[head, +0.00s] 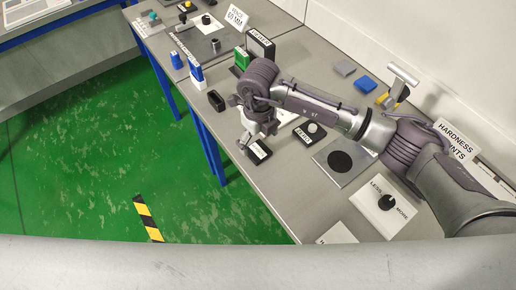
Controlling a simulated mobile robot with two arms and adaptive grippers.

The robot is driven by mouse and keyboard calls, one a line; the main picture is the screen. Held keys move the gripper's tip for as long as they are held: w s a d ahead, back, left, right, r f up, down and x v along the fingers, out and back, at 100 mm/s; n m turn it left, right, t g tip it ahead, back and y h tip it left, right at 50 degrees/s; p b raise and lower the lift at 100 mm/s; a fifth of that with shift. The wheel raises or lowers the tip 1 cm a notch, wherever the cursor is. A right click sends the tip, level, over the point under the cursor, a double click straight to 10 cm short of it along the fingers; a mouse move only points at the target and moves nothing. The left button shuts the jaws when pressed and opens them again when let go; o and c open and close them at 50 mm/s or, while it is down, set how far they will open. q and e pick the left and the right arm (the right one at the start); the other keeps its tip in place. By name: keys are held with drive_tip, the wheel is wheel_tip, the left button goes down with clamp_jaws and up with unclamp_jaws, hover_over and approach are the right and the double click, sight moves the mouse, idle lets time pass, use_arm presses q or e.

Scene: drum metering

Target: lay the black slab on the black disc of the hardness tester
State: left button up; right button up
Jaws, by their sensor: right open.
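The black disc (340,161) lies bare on a square grey plate (325,157) on the bench, near the hardness sign (455,140). My right gripper (245,142) is open and points down over the bench, left of the disc and apart from it. I cannot tell whether this block is the black slab, and no other plain black slab shows clearly. My left gripper is not in view.
Grey (345,67), blue (365,84) and yellow (384,100) pieces lie by the back wall, the yellow under a silver T-shaped handle (402,78). A white dial panel (384,203) is right of the disc. A black hollow holder (217,101) stands near the front edge.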

sight(258, 151)
wheel_tip(258, 151, down, 4)
drive_tip(key=shift+s+a+r+p, duration=0.1)
drive_tip(key=shift+r+p, duration=0.1)
drive_tip(key=shift+p, duration=0.45)
drive_tip(key=shift+f, duration=0.25)
drive_tip(key=c, duration=0.9)
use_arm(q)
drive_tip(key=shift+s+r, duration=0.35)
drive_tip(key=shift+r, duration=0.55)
use_arm(e)
drive_tip(key=c, duration=0.3)
drive_tip(key=shift+c, duration=0.2)
